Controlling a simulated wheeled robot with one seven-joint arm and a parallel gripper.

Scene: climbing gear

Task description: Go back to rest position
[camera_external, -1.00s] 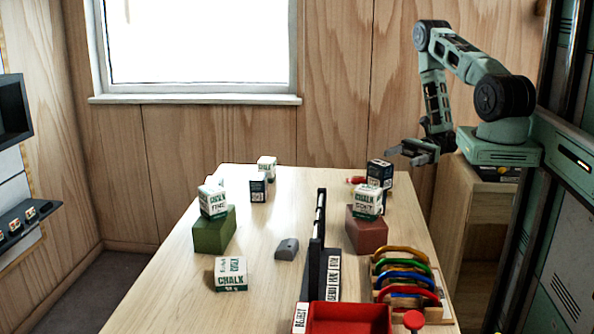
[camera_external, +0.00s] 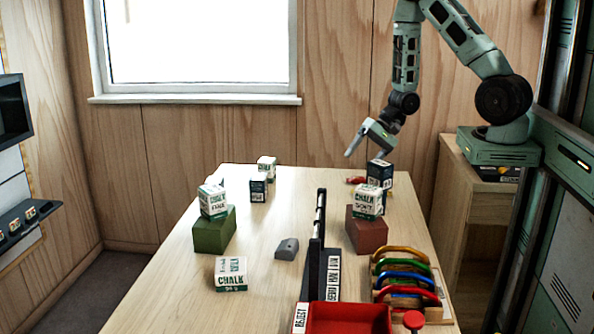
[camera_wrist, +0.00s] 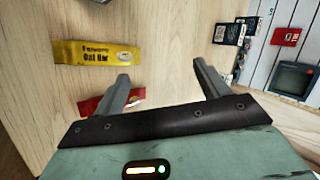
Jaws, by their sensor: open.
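My gripper (camera_external: 364,152) hangs from the raised arm above the far right part of the table, its fingers pointing down and to the left. In the wrist view my gripper (camera_wrist: 160,73) has its two fingers wide apart, with only bare tabletop showing between them. It holds nothing. A yellow oat bar (camera_wrist: 95,52) lies on the table to the left of the fingers. A red packet (camera_wrist: 110,101) lies partly hidden behind the left finger.
The table (camera_external: 300,182) bears chalk boxes on a green block (camera_external: 212,236) and a brown block (camera_external: 366,236), a dark upright divider (camera_external: 317,255), a red tray (camera_external: 348,318) and a rack of coloured carabiners (camera_external: 405,280). Dark boxes (camera_external: 380,172) stand close below my gripper.

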